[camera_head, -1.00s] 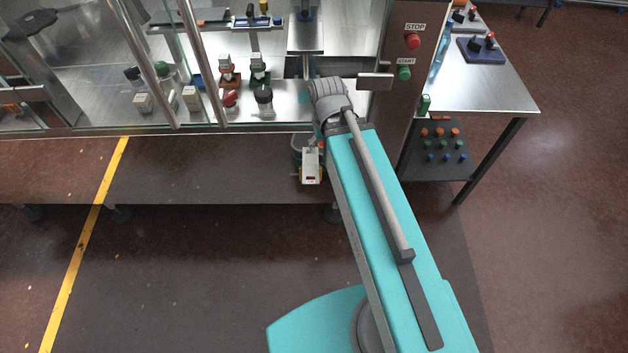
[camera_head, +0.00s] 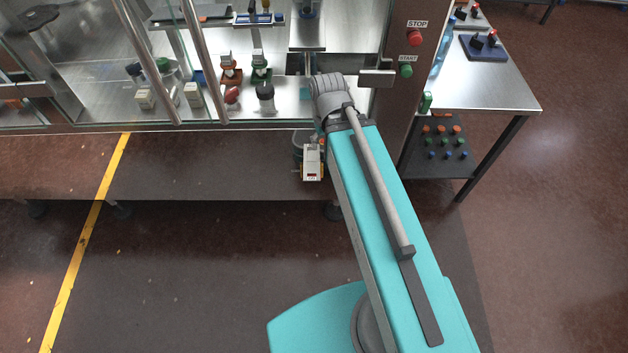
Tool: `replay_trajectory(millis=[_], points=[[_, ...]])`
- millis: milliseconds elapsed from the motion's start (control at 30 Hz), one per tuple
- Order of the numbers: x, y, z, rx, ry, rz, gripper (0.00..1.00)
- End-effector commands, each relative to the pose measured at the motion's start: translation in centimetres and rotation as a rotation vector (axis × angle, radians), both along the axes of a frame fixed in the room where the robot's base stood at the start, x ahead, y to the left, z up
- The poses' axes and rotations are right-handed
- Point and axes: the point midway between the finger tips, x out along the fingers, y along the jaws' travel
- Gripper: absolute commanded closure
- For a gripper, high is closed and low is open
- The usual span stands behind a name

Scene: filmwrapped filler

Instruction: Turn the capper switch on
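I cannot tell for sure which thing is the capper switch. Inside the glass-fronted machine stand two small switch-like units with pale tops, one on a red base (camera_head: 231,76) and one on a green base (camera_head: 261,75). Their on or off position is too small to read. My turquoise arm reaches up from the bottom to a grey joint at the machine's front edge. A small white box with a red display (camera_head: 312,163) hangs just left of the arm, below the machine's edge.
A red STOP button (camera_head: 415,38) and a green START button (camera_head: 406,71) sit on the dark pillar at right. A steel side table (camera_head: 495,88) holds a blue-based block (camera_head: 484,47) and bottles. Glass doors with metal handles (camera_head: 148,60) front the machine. The floor left of my arm is clear.

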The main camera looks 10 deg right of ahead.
Motion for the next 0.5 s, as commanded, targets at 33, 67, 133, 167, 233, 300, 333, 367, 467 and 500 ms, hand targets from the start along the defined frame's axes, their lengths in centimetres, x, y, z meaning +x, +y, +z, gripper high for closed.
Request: replay_trajectory(millis=[33,67,133,167,233,300,333,367,467,500], points=[[0.0,0.0,-0.5,0.000,0.000,0.000,0.31],[0.0,0.0,-0.7,0.000,0.000,0.000,0.31],[0.0,0.0,-1.5,0.000,0.000,0.000,0.31],[0.0,0.0,-1.8,0.000,0.000,0.000,0.31],[0.0,0.0,-2.7,0.000,0.000,0.000,0.31],[0.0,0.0,-3.6,0.000,0.000,0.001,0.31],[0.0,0.0,-3.9,0.000,0.000,0.001,0.31],[0.0,0.0,-4.2,0.000,0.000,0.001,0.31],[0.0,0.0,-4.8,0.000,0.000,0.001,0.31],[0.0,0.0,-5.0,0.000,0.000,0.001,0.31]])
